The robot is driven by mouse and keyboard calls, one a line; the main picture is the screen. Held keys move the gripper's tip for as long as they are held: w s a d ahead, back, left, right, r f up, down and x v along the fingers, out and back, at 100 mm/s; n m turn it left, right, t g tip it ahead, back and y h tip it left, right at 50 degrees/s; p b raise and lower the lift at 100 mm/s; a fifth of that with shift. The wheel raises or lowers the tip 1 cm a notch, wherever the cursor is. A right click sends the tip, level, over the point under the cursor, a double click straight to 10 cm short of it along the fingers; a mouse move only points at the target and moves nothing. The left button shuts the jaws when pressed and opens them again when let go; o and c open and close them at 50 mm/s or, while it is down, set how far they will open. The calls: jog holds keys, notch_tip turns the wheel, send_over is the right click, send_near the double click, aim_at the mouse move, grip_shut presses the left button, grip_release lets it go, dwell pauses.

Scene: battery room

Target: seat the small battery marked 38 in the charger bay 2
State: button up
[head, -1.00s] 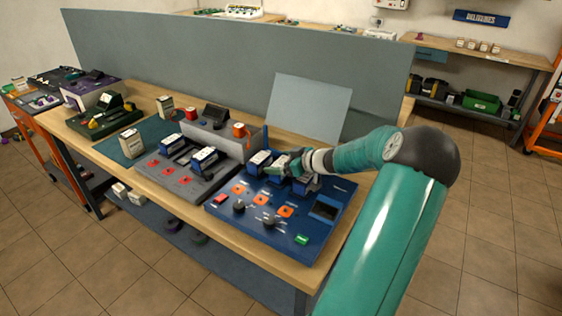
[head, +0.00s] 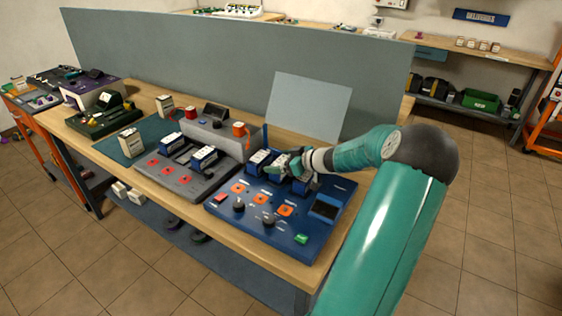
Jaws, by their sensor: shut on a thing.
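A blue charger (head: 325,232) with orange marks, knobs and a green button lies at the right end of the bench. My gripper (head: 281,166) is low over its middle bay, shut on a small battery that its fingers mostly hide. I cannot read the battery's marking or tell how deep it sits. A blue and white battery (head: 259,158) stands in the bay to the left, close beside my fingers.
A grey charger (head: 181,186) holding dark batteries (head: 204,157) stands to the left. Loose white batteries (head: 131,143) stand farther left on a green mat (head: 111,147). A tall grey panel (head: 220,70) and a leaning board (head: 309,105) rise behind the chargers.

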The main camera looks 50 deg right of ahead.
jog(key=shift+f, duration=0.6)
dwell(0.3)
jog(key=o, duration=1.1)
jog(key=shift+f, duration=0.15)
jog(key=shift+s, duration=0.1)
jog(key=shift+v, duration=5.4)
